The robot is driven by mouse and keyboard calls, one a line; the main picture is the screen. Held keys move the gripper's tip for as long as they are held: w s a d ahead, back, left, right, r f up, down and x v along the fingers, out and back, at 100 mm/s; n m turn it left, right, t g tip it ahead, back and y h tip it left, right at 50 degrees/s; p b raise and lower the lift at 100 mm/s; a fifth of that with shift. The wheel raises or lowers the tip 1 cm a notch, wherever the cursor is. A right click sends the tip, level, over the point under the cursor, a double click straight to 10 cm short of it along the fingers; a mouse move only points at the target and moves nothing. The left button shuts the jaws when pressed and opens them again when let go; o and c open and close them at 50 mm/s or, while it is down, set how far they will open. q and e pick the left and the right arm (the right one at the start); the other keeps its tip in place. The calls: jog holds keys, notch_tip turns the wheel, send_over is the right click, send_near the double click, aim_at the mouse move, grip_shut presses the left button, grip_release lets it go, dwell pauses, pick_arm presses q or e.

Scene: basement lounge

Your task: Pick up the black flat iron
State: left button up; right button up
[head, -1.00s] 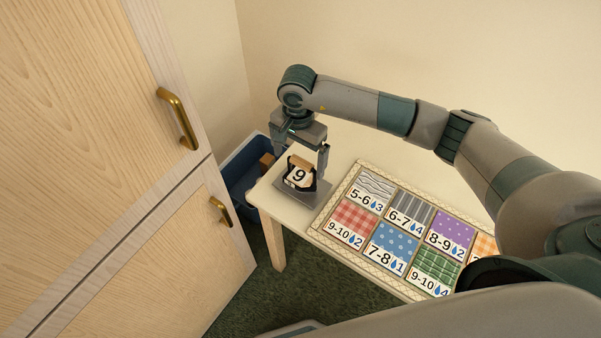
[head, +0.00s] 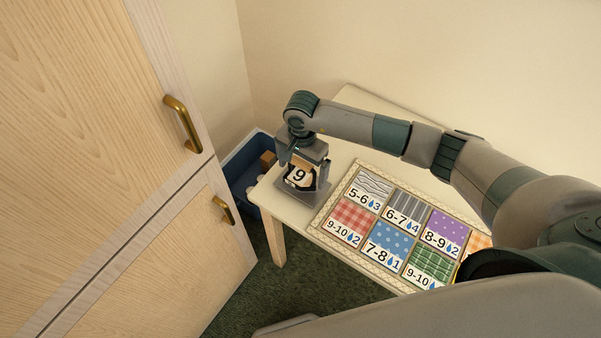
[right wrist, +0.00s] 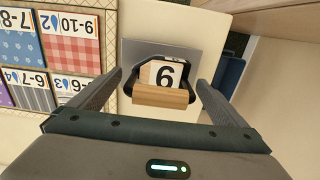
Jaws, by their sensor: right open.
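The black flat iron (head: 299,177) stands on a grey metal plate (head: 312,194) near the left end of the table. It has a wooden handle and a white label reading 9. In the right wrist view the iron (right wrist: 163,75) shows its wooden handle (right wrist: 160,96) nearest the camera, with black edges at both sides. My right gripper (head: 302,174) is open and directly above the iron, its fingers reaching down on either side. In the right wrist view the open fingers flank the iron with gaps on both sides. My left gripper is not in view.
A cream table (head: 352,108) carries a framed board of patterned, numbered cards (head: 392,243) right of the iron. A blue bin (head: 243,185) stands on the floor behind the table's left end. A wooden cabinet (head: 95,120) with brass handles is at left.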

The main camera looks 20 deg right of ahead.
dwell(0.3)
jog(key=c, duration=1.3)
jog(key=shift+w+r, duration=0.1)
jog(key=shift+r, duration=0.05)
jog(key=shift+r+b, duration=0.5)
jog(key=r+b, duration=0.1)
jog(key=d+r+b, duration=0.1)
jog(key=r, duration=0.1)
jog(key=d+r+b, duration=0.1)
jog(key=d+r, duration=0.1)
jog(key=d, duration=0.1)
jog(key=s+d+r+b, duration=0.1)
jog(key=d+r+b, duration=0.1)
jog(key=d, duration=0.2)
jog(key=s+d+r+b, duration=0.1)
jog(key=d+r, duration=0.1)
jog(key=d, duration=0.1)
jog(key=shift+s+d+r+b, duration=0.15)
jog(key=shift+d+r+b, duration=0.1)
jog(key=shift+r+b, duration=0.15)
